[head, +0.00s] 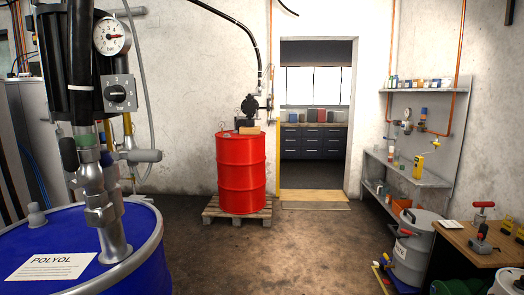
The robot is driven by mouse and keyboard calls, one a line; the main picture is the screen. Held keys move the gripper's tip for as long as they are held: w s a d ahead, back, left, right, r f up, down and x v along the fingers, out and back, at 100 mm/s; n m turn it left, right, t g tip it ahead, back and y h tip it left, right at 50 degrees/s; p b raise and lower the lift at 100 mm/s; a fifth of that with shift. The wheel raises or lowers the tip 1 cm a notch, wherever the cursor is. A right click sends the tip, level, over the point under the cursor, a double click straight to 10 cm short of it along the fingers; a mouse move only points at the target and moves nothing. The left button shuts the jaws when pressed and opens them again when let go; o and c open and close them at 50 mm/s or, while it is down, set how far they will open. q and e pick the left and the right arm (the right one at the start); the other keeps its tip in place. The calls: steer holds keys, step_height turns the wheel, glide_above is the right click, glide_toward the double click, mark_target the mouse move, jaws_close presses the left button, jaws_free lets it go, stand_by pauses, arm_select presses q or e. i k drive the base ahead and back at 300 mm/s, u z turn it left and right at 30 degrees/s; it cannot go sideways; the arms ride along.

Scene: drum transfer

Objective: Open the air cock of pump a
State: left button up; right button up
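A pump (92,165) with a dark upper body and a metal tube stands on the blue drum (140,255) at the left, close to me. It carries a round pressure gauge (111,37) and, below it, a selector knob (118,93) on a grey plate. A yellow fitting (128,125) shows behind it. A second, black pump (249,106) stands on the red drum (241,170) farther back. No label tells me which is pump a, and I cannot make out an air cock or its position for certain. Neither gripper is in view.
The red drum stands on a wooden pallet (238,209) beside a doorway with a wooden ramp (314,205). Shelves (408,168) line the right wall. A grey bin (411,250) and a wooden bench (478,240) stand front right. The middle floor is clear.

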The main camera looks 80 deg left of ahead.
mark_target(135, 155)
steer(key=i, duration=0.5)
steer(key=u, duration=2.4)
steer(key=i, duration=2)
steer(key=u, duration=3.25)
